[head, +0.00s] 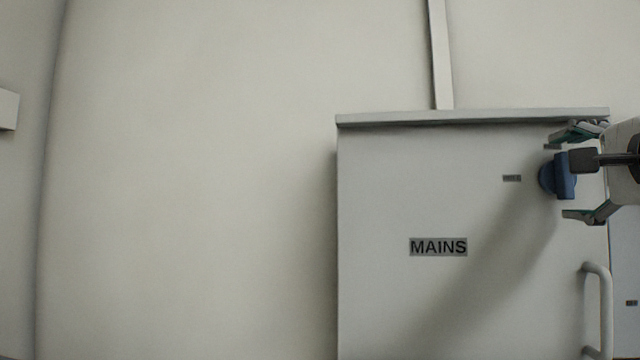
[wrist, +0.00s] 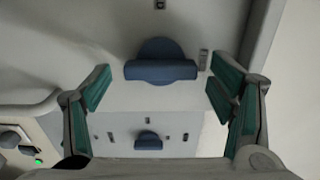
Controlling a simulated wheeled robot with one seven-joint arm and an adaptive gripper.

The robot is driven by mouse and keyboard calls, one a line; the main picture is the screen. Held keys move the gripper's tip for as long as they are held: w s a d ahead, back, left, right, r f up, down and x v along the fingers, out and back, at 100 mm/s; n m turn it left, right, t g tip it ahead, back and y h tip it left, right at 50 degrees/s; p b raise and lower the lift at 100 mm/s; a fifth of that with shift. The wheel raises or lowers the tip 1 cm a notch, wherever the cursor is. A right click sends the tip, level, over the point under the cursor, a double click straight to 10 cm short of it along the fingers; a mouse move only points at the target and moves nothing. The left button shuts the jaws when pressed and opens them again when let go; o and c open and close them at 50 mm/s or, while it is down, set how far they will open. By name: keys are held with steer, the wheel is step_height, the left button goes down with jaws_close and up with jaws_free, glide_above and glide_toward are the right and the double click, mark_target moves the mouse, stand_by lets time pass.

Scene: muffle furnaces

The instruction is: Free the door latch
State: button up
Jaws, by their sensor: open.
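The door latch is a blue round knob with a raised grip bar (head: 560,180) near the upper right of the grey cabinet door (head: 440,190). Its bar stands upright in the head view. The knob (wrist: 160,70) also shows in the wrist view, its bar lying across the picture. My gripper (head: 563,176) is open, coming from the right, with one finger above the knob and one below. In the wrist view my gripper (wrist: 160,68) has its fingers left and right of the knob, apart from it. Part of the knob is hidden behind a dark part of my gripper in the head view.
The door bears a MAINS label (head: 438,247) and a pale bar handle (head: 604,310) at lower right. Small marks (head: 511,178) lie near the knob. A second, smaller-looking blue knob (wrist: 148,141) shows lower in the wrist view. The wall (head: 220,180) left of the cabinet is bare.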

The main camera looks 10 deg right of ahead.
steer(key=v, duration=1.1)
steer(key=shift+s, duration=0.15)
steer(key=shift+a, duration=0.1)
steer(key=w+a+f+n+g+y, duration=0.1)
steer(key=a+f+n+g+y, duration=0.45)
steer(key=f, duration=0.65)
steer(key=w+a+f+n+g+y, duration=0.1)
steer(key=a+f+n+g+y, duration=0.15)
steer(key=a+f+n, duration=0.6)
steer(key=s+a+f+n+g+h, duration=0.15)
steer(key=s+f+n+g, duration=0.25)
steer(key=s+f, duration=0.4)
steer(key=s+a+f+n+g+h, duration=0.1)
steer(key=s+f+n+g+h, duration=0.3)
steer(key=f, duration=0.6)
step_height(320, 180, up, 22)
steer(key=t+y+p, duration=0.2)
steer(key=p, duration=1.7)
steer(key=shift+s+m+t, duration=0.3)
steer(key=shift+s+t, duration=0.1)
